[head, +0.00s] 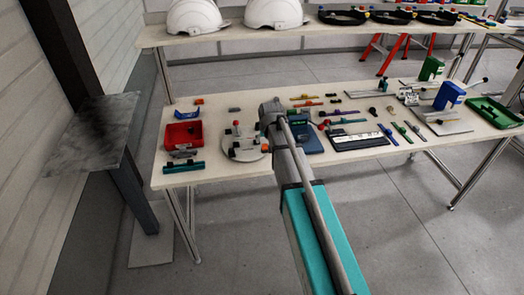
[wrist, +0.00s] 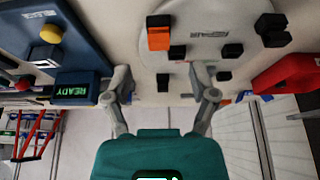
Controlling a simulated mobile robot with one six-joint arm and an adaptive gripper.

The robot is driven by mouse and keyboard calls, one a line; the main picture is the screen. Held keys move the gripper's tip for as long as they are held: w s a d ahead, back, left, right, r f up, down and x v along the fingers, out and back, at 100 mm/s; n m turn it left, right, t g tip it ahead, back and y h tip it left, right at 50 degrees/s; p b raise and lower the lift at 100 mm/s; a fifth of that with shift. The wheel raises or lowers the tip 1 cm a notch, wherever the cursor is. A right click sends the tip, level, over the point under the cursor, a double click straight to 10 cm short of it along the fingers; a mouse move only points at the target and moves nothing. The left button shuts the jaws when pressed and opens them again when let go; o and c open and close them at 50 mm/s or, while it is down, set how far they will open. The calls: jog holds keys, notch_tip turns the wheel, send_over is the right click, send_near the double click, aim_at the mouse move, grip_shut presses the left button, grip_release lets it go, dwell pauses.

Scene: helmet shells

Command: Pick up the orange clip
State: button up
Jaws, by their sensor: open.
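An orange clip (wrist: 160,38) with a black part on top sits on the pale round plate (wrist: 205,18) in the wrist view, near its left edge. My gripper (wrist: 162,74) is open and empty, with its fingers wide apart below the clip in the picture. The clip lies beyond the fingertips, apart from them. In the head view the round plate (head: 238,154) is on the worktable, left of my arm. A small orange spot (head: 265,148) shows at its right edge, probably the clip. My arm hides the gripper in the head view.
Several small black blocks (wrist: 273,28) share the plate. A blue device (wrist: 60,22) with a READY display is at left in the wrist view. A red bin (head: 168,136) stands left of the plate. The worktable (head: 225,178) holds many small parts further right.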

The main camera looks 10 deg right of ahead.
aim_at(265, 145)
dwell(0.4)
jog(key=shift+b+x, duration=2.4)
jog(key=shift+x, duration=0.2)
jog(key=shift+w, duration=0.1)
jog(key=c, duration=0.8)
